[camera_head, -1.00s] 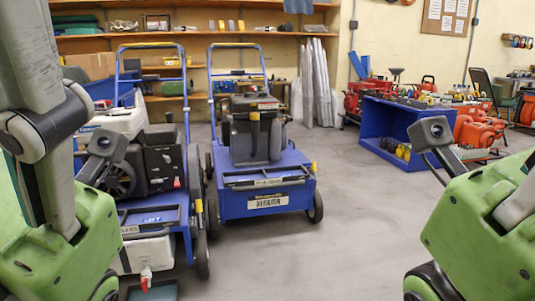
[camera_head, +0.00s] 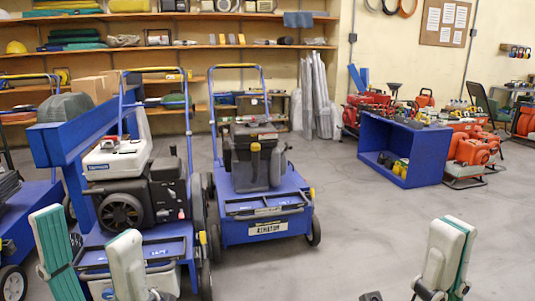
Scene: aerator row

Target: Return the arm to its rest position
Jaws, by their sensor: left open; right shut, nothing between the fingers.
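My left gripper (camera_head: 86,226) is at the lower left, in front of the nearer blue aerator (camera_head: 176,235). Its two pale fingers with green pads stand apart with nothing between them. My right gripper (camera_head: 452,225) is at the lower right over bare floor. Its pale fingers are together, pointing up, with nothing held. The rest of both arms lies below the picture edge and is hidden. I cannot tell whether the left fingers touch the aerator.
A second blue aerator (camera_head: 268,226) stands to the right of the nearer one. Another blue machine (camera_head: 28,222) is at the far left. A blue open cabinet (camera_head: 425,155) and red machines (camera_head: 472,150) stand at the right. The grey floor (camera_head: 345,230) between is clear.

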